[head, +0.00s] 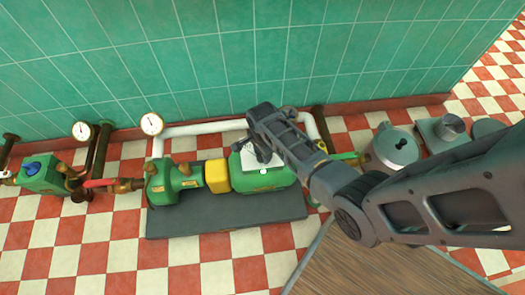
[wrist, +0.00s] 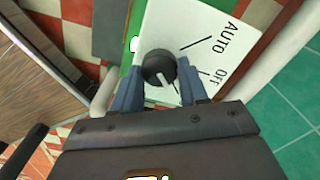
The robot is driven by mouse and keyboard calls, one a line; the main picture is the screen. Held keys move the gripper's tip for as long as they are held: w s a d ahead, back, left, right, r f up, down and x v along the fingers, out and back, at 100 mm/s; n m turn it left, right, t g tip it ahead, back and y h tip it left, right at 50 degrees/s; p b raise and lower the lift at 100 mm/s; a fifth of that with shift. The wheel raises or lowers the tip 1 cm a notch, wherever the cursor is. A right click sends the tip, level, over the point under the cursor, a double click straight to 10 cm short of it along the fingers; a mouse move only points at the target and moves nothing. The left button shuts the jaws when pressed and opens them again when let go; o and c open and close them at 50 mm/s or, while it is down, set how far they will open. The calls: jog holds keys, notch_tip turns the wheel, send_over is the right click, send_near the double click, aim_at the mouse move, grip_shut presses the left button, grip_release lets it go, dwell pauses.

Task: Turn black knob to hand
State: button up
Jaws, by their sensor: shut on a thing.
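The black knob (wrist: 159,67) sits on a white plate (wrist: 207,25) marked AUTO and OFF. My gripper (wrist: 160,78) is shut on the knob, one finger on each side. The knob's white mark points to the lower right in the wrist view, past the OFF line and away from AUTO. No HAND label shows; that part of the plate is hidden behind my gripper.
The motor, a yellow coupling (head: 217,176) and a green pump (head: 172,184) stand on a dark base (head: 215,226). White pipe (head: 200,128) runs behind. Grey metal vessels (head: 395,147) stand to the right, and a wooden surface (head: 345,268) lies in front.

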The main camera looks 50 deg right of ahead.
dwell(0.4)
jog(key=o, duration=1.1)
jog(key=shift+c, duration=0.2)
notch_tip(320, 180, up, 8)
jog(key=p, duration=0.3)
jog(key=shift+f, duration=0.1)
